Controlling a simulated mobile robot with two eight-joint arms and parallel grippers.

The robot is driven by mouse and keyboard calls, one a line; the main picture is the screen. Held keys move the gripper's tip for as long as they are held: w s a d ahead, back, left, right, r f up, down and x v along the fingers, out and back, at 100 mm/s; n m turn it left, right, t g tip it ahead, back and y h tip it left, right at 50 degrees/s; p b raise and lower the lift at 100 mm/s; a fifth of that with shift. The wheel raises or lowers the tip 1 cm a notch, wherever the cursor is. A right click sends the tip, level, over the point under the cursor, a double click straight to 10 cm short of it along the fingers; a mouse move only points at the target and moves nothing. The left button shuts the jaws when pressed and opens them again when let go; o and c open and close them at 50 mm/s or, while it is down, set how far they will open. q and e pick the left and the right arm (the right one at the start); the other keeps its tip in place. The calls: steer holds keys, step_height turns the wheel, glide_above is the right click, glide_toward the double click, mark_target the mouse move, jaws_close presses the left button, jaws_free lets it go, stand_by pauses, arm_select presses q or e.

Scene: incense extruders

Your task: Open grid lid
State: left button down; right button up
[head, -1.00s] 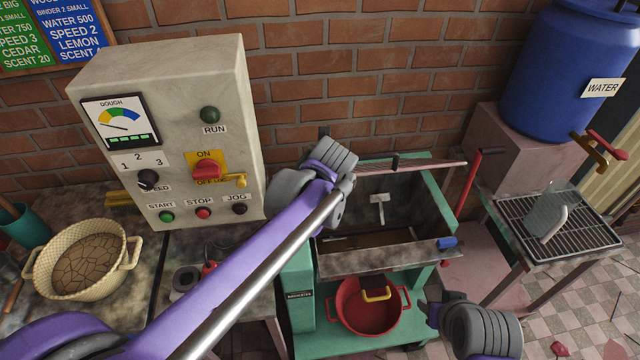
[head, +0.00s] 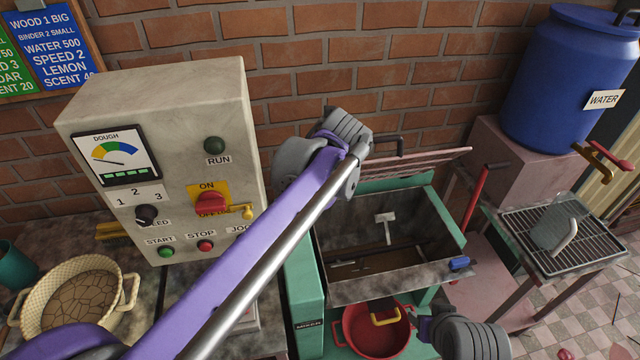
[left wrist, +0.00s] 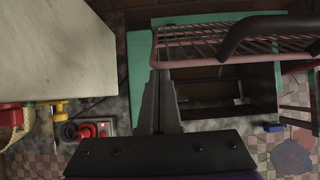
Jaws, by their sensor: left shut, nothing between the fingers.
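The grid lid (head: 432,168) is a pinkish-red wire grid with a dark handle (head: 387,142). It is raised and tilted at the back of the green mixer (head: 307,288), whose trough (head: 385,215) is uncovered in front of it. In the left wrist view, the grid (left wrist: 215,45) and its thick handle (left wrist: 262,30) fill the upper right. My left gripper (left wrist: 158,72) is shut and empty. Its fingertips are close to the grid's left edge; I cannot tell if they touch. In the head view its fingers are hidden behind my wrist. My right gripper's fingers are not clearly visible.
A control box (head: 170,150) stands left of the mixer. A red pot (head: 365,335) sits below the trough. A red lever (head: 475,205) and a wire-topped stand (head: 535,225) are on the right, with a blue water barrel (head: 560,80) behind. The brick wall is close behind.

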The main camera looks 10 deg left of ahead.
arm_select(q)
steer(key=w+a+r, duration=0.3)
steer(key=w+r, duration=0.3)
steer(key=w, duration=0.5)
steer(key=shift+w+a+r, duration=0.2)
steer(key=shift+a+r, duration=0.05)
steer(key=v, duration=1)
steer(key=s+a+f+n, duration=0.3)
steer(key=s+f+n, duration=0.6)
steer(key=s+n, duration=0.1)
steer(key=s+a+f+n+h, duration=0.1)
steer(key=s+a+f+n, duration=0.3)
steer(key=s+f+n, duration=0.6)
steer(key=s+a+f+n+h, duration=0.1)
steer(key=s+a+f+n, duration=0.2)
steer(key=s+f+n, duration=0.6)
steer(key=s+n, duration=0.2)
steer(key=n, duration=0.1)
steer(key=shift+a+f, duration=0.25)
steer(key=shift+a, duration=0.1)
